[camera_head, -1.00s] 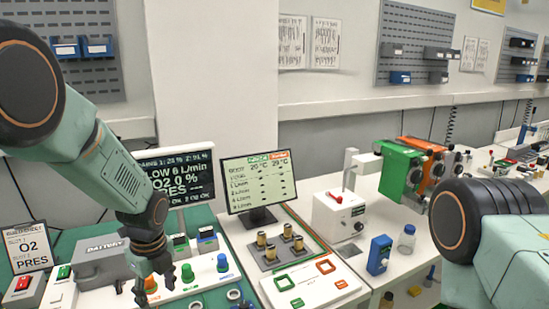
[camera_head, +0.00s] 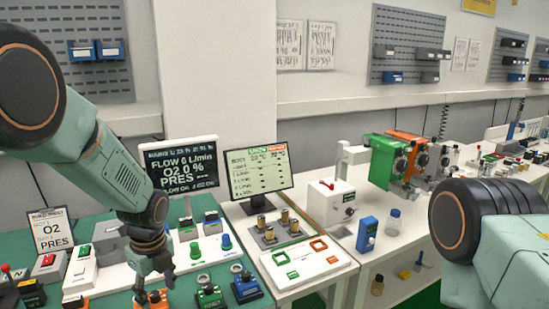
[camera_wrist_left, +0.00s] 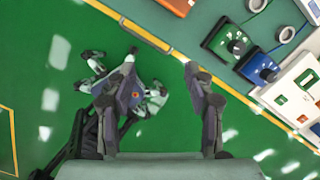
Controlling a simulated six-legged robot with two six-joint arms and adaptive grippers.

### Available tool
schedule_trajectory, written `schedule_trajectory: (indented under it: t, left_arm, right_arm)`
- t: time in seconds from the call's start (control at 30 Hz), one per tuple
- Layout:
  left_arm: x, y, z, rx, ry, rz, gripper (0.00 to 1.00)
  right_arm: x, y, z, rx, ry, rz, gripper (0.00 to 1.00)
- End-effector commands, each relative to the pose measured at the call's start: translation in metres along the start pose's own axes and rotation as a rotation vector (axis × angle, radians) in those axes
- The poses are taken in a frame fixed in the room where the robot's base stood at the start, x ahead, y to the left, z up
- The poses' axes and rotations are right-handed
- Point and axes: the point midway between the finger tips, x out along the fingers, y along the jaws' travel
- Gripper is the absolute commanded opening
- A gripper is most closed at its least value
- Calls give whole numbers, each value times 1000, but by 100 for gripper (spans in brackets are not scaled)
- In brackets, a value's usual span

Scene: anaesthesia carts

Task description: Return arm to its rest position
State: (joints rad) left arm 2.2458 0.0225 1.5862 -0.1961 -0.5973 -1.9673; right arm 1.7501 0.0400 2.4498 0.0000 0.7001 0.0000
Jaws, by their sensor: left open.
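My left arm comes in from the left in the head view, bent downward. Its gripper (camera_head: 154,283) points down, open and empty, in front of the white panel with green and blue knobs (camera_head: 205,247). In the picture it overlaps an orange block (camera_head: 155,298) at the bottom edge; I cannot tell the height between them. In the left wrist view the two fingers (camera_wrist_left: 160,82) stand apart with green floor between and beyond them. A link of my right arm fills the right edge of the head view; the right gripper is not in view.
Green and blue knob blocks (camera_head: 209,297) sit near the bench's front. A flow display (camera_head: 181,165) and a temperature screen (camera_head: 258,173) stand behind. In the wrist view, the yellow-lined bench edge (camera_wrist_left: 215,80) runs diagonally; open green floor (camera_wrist_left: 60,60) lies left of it.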

Motion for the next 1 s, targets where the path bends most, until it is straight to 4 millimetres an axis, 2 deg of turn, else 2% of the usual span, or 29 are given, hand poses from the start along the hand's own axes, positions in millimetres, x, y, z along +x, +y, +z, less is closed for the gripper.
schedule_trajectory:
  t: [0.1, 0.27, 0.47, 0.63, 0.77, 0.83, 0.97, 1.0]
  left_arm:
    - [0, -1, 1, -1, 0, 0, 53]
    - [0, -11, 6, -145, -12, -41, 53]
    - [4, -24, 8, -356, -18, -125, 53]
    - [12, -29, 3, -610, 7, -213, 53]
    - [38, -20, -13, -879, 59, -273, 53]
    - [58, -10, -25, -1033, 94, -292, 53]
    - [103, 17, -52, -1322, 163, -303, 53]
    - [120, 30, -63, -1413, 182, -296, 53]
  right_arm:
    - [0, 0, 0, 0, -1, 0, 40]
    - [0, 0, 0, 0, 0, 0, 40]
    - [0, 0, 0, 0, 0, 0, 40]
    - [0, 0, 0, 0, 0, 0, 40]
    - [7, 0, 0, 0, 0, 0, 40]
    - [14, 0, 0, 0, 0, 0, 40]
    - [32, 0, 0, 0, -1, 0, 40]
    - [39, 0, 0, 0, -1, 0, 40]
